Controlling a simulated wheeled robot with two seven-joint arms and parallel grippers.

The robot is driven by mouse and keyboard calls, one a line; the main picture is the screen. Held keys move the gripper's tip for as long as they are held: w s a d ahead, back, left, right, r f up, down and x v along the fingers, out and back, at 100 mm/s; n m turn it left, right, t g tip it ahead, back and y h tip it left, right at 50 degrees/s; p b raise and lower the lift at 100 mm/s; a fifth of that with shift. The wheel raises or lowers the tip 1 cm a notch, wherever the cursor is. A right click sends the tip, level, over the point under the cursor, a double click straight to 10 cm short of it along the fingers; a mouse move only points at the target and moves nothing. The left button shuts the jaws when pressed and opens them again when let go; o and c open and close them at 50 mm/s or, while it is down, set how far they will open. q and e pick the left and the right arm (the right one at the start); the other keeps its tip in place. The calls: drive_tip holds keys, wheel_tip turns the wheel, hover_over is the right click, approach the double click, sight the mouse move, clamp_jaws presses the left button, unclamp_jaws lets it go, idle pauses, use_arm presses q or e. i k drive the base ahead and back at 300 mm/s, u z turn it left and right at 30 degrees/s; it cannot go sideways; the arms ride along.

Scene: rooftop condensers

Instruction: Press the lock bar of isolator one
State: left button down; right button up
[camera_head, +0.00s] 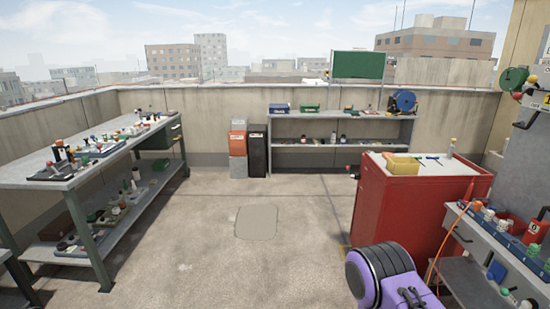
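I cannot pick out isolator one or its lock bar in the head view; no part is clearly recognisable as either. A grey panel (522,150) stands at the right edge, with a small red unit (536,231) below it, cut by the picture edge. I cannot tell whether that unit belongs to an isolator. Neither of my grippers shows in the head view.
A long workbench (40,178) with tools stands left. A grey shelf bench (350,117) stands at the back wall. A red cabinet (385,212) with a yellow bin (402,166) stands right of the middle. The concrete floor (200,262) is clear in the middle.

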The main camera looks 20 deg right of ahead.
sight(533, 79)
drive_tip(key=z, duration=0.25)
drive_tip(key=i, duration=1.85)
drive_tip(key=z, duration=1.2)
drive_tip(key=i, duration=0.9)
drive_tip(key=z, duration=1.75)
drive_tip(key=i, duration=0.75)
drive_tip(key=z, duration=0.4)
